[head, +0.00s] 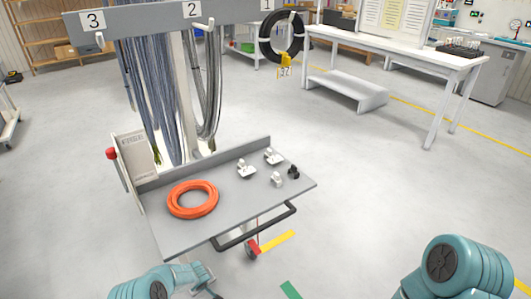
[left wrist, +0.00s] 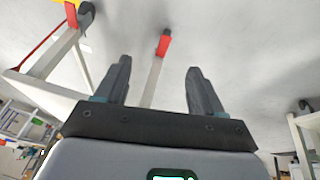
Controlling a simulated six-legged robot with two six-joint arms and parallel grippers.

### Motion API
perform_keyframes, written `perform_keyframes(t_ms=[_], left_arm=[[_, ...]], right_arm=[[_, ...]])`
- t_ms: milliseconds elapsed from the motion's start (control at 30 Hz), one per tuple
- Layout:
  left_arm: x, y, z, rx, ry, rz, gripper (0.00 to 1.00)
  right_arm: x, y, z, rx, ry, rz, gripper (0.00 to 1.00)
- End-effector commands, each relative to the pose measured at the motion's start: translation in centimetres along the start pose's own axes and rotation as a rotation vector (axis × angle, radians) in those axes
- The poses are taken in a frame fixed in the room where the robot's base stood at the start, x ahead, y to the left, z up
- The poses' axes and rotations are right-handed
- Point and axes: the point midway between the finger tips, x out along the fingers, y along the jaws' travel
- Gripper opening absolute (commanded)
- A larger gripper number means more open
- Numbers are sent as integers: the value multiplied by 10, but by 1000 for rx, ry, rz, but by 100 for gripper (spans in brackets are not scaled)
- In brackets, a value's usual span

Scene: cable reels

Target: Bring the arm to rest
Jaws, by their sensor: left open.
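My left gripper (left wrist: 158,85) shows in the left wrist view with its two dark fingers apart and nothing between them. In the head view my left arm is at the bottom edge, left of centre, below the front of the grey cart; its fingers are not clearly shown there. My right arm shows at the bottom right corner of the head view, over clear floor, and its gripper is out of view.
A grey cart top (head: 228,205) holds an orange cable coil (head: 193,200) and several small fittings. Numbered hooks above carry hanging cables (head: 150,90) and a black coil (head: 264,48). A white bench (head: 400,58) stands at back right. Floor right of the cart is clear.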

Motion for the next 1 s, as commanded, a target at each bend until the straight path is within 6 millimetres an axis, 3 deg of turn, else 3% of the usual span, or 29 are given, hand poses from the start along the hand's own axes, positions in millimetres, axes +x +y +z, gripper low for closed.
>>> perform_keyframes(t_ms=[33, 167, 333, 500, 600, 700, 1000], left_arm=[[-26, 1, 8, 0, -58, 15, 68], [-78, -3, 50, 13, -219, 68, 68], [-162, -20, 118, 42, -409, 152, 68], [-240, -53, 189, 86, -527, 212, 68], [-272, -81, 229, 143, -564, 218, 68], [-290, -104, 256, 232, -571, 215, 68], [-284, -102, 246, 450, -475, 277, 68]], right_arm=[[-10, -4, 0, 0, 0, 0, 68], [-22, -8, 0, 0, 0, 0, 68], [-35, -13, 1, 0, 0, 0, 68], [-41, -15, 1, 0, 0, 0, 68], [-40, -14, 1, 0, 0, 0, 68], [-39, -14, 1, 0, 0, 0, 68], [-40, -14, 1, 0, 0, 0, 68]])
